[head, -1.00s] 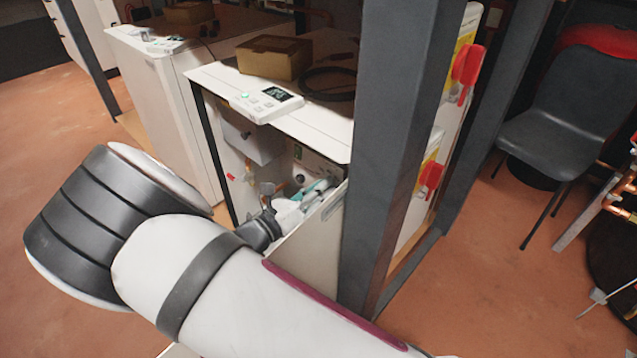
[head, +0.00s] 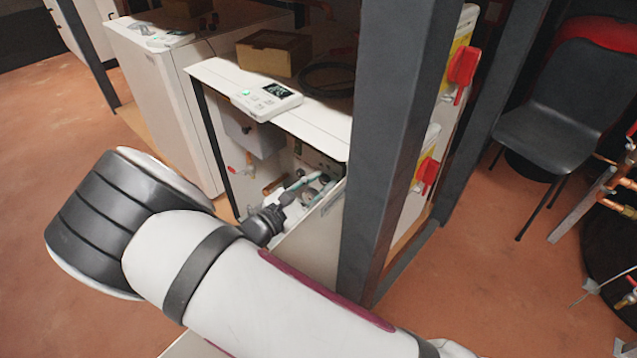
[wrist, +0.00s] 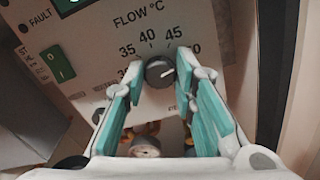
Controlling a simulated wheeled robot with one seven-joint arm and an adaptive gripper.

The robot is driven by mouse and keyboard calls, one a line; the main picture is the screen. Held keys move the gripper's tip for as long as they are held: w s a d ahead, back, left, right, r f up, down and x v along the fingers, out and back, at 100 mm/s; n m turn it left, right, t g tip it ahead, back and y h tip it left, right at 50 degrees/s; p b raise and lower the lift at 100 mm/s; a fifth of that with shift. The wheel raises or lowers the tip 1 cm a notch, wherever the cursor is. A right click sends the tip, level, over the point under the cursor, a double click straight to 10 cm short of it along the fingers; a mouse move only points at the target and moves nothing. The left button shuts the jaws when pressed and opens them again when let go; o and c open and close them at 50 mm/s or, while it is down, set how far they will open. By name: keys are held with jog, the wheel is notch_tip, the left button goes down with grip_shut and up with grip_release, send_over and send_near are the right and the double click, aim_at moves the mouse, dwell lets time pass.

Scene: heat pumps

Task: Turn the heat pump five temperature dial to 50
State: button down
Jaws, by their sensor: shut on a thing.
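The dial (wrist: 160,72) is a small dark grey round knob below the "FLOW °C" label on the heat pump's white inner panel in the wrist view. Its pale mark points toward the right of the picture. The numbers 35, 40 and 45 show around it; the number at right is partly covered by a finger. My gripper (wrist: 162,80) has teal-padded fingers on the left and right of the dial and is shut on it. In the head view my gripper (head: 303,186) reaches into the opened front of the heat pump (head: 212,130); the dial cannot be made out there.
A green switch (wrist: 57,62) and a fault light sit left of the dial. A gauge (wrist: 146,147) and pipes lie below it. A dark post (head: 392,150) stands close right of my arm. A control unit (head: 267,100) and cardboard box (head: 273,53) lie on top.

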jog(key=shift+f+m, duration=0.1)
jog(key=shift+m, duration=0.4)
jog(key=c, duration=1.3)
grip_release()
jog(key=shift+s+a, duration=0.1)
jog(key=v, duration=1.1)
jog(key=shift+s+a, duration=0.25)
jog(key=shift+s, duration=0.05)
